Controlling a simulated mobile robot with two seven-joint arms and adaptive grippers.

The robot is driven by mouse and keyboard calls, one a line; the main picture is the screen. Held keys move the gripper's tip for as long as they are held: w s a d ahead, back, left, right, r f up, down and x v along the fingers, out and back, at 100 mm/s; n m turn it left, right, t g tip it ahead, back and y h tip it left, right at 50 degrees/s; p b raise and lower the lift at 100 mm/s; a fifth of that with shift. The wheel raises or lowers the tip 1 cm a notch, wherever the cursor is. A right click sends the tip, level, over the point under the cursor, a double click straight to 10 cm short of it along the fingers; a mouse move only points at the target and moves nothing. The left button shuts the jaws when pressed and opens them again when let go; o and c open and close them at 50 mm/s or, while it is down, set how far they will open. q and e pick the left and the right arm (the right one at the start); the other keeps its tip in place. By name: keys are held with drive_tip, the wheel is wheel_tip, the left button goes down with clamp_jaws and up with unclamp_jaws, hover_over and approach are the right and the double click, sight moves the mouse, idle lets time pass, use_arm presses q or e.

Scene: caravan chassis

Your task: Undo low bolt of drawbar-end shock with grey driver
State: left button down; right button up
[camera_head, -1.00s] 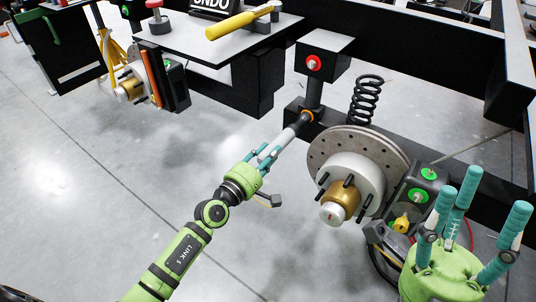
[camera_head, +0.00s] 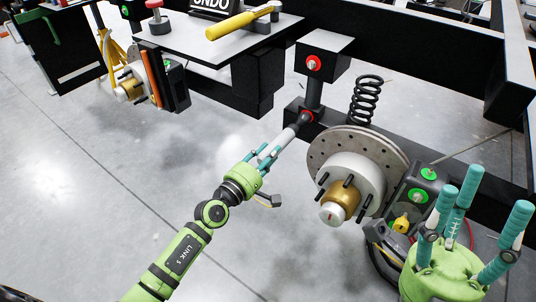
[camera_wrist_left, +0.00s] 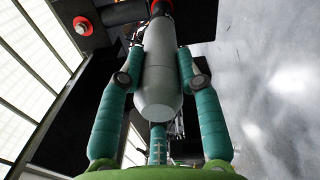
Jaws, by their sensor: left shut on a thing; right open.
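My left gripper (camera_head: 262,165) is shut on the grey driver (camera_head: 284,139) and points it up and to the right. The driver's dark tip meets the low bolt (camera_head: 308,116) of the drawbar-end shock (camera_head: 314,93); a red ring shows there, and the driver partly hides the bolt. The shock is an upright dark post with a red-ringed upper bolt (camera_head: 313,63). In the left wrist view, teal fingers surround the driver (camera_wrist_left: 158,70), with the upper bolt (camera_wrist_left: 83,26) at top left. My right gripper (camera_head: 468,215) is open and empty at lower right.
A brake disc with brass hub (camera_head: 342,200) stands right of the driver, with a black coil spring (camera_head: 366,98) behind it. A black box with green buttons (camera_head: 418,195) is near my right gripper. A yellow-handled tool (camera_head: 235,24) lies on the table.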

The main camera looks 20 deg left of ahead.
sight(260, 162)
use_arm(q)
drive_tip(key=shift+r, duration=0.15)
drive_tip(key=shift+s, duration=0.2)
drive_tip(key=shift+p+v, duration=0.35)
drive_tip(key=shift+v, duration=1.85)
drive_tip(key=shift+a, duration=0.1)
